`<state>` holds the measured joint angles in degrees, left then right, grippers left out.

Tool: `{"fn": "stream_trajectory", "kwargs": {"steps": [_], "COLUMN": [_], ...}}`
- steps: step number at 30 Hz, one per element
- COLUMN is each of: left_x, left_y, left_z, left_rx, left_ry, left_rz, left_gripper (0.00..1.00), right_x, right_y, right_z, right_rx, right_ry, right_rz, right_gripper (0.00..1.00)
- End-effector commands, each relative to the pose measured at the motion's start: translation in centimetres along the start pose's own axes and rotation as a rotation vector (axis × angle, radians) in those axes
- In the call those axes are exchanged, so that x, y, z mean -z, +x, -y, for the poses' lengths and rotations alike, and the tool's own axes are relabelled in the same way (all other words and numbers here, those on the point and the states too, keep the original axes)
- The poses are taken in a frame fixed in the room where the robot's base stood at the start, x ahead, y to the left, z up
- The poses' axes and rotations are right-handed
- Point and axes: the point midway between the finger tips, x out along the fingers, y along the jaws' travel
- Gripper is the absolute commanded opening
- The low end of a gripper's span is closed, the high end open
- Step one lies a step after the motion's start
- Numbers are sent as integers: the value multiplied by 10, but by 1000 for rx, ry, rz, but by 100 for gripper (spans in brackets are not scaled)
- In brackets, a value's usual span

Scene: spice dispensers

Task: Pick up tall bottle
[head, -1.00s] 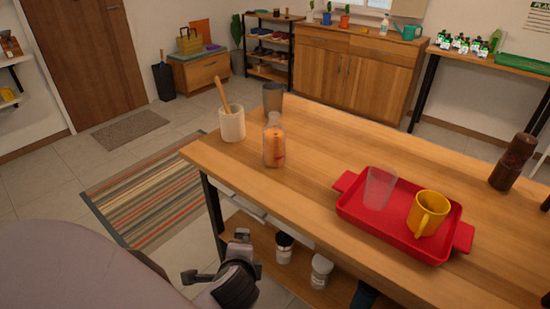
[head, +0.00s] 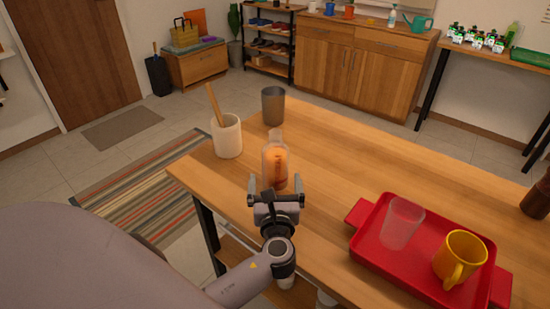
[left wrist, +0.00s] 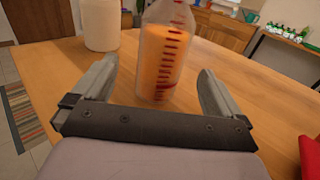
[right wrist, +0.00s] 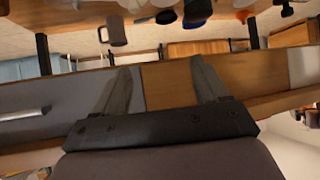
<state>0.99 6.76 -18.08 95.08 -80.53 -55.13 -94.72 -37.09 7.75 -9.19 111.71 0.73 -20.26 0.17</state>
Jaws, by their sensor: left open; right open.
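The tall bottle (head: 275,162) is clear with orange contents and stands upright near the left end of the wooden table. In the left wrist view the bottle (left wrist: 163,55) shows red marks on its side, and its top is cut off. My left gripper (head: 276,183) is open, with its fingers pointing at the bottle. In the left wrist view the bottle stands just ahead, roughly between the fingertips, and no grip on it shows. My right gripper (right wrist: 160,75) is open and empty in the right wrist view; it is not in the head view.
A white crock (head: 227,137) with a wooden utensil stands left of the bottle, and a grey cup (head: 272,106) behind it. A red tray (head: 365,250) holding a clear cup (head: 402,222) and a yellow mug (head: 460,258) lies to the right. The table between is clear.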

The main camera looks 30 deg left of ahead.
Motion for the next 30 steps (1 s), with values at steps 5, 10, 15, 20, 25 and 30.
{"fn": "stream_trajectory", "kwargs": {"steps": [5,10,15,20,25,30], "left_x": [-1,0,2,2,2,2], "left_y": [17,37,60,70,70,70], "left_z": [0,2,4,3,3,3], "left_rx": [-1,-2,-2,-1,-1,-1], "left_ry": [4,3,2,2,1,1], "left_rz": [3,3,1,-1,-1,-1], "left_gripper": [100,100,100,100,100,58], "right_x": [0,0,-1,-1,-1,-1], "right_y": [-1,-1,-1,-1,-1,-1], "right_z": [-1,-1,-2,-2,-2,-2], "right_rx": [0,-1,-1,-1,-1,-1], "right_ry": [-3,-5,-5,-5,-5,-5], "right_rz": [1,2,3,3,3,4], "right_gripper": [73,73,73,73,73,73]}}
